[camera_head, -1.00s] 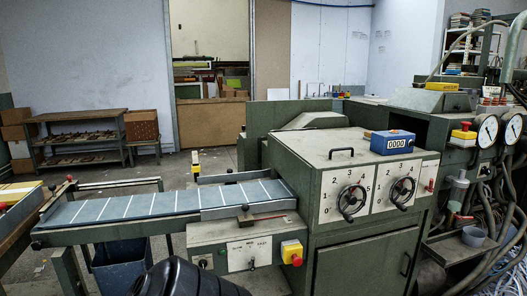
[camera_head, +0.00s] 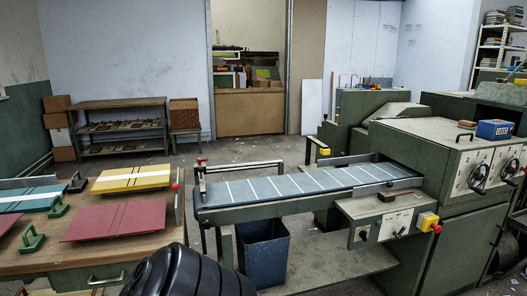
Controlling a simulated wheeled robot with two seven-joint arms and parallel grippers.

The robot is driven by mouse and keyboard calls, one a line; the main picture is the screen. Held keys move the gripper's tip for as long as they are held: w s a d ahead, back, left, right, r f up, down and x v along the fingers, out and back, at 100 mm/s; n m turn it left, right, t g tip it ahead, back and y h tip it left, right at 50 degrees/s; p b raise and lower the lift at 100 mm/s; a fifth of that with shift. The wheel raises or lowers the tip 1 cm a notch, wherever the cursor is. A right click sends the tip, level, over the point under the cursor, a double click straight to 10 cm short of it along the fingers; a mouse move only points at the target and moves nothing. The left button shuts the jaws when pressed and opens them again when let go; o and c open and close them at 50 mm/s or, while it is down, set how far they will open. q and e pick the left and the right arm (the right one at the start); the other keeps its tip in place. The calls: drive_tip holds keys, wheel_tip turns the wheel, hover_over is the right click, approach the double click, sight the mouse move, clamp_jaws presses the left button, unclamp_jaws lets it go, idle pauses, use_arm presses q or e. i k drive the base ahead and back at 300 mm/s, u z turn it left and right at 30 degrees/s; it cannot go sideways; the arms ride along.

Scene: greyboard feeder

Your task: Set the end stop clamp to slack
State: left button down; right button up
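The feeder's belt table (camera_head: 290,187), blue-grey with white cross lines, runs from the middle to the green machine at right. A small red-knobbed fitting (camera_head: 202,161) stands at its left end, beside a thin dark bar. A dark-knobbed fitting (camera_head: 387,195) sits on the near side by the control box. I cannot tell which of these is the end stop clamp, or whether it is tight or slack. Neither gripper is in view. A dark ribbed part, probably mine, fills the bottom left.
A wooden worktable (camera_head: 130,240) at left holds a yellow board (camera_head: 132,178), a red board (camera_head: 115,220) and green-handled tools. A blue bin (camera_head: 262,252) stands under the belt. A red-and-yellow button (camera_head: 428,222) sits on the control box. Floor behind the belt is open.

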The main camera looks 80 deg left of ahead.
sight(199, 160)
drive_tip(key=k, duration=0.3)
drive_tip(key=u, duration=2.05)
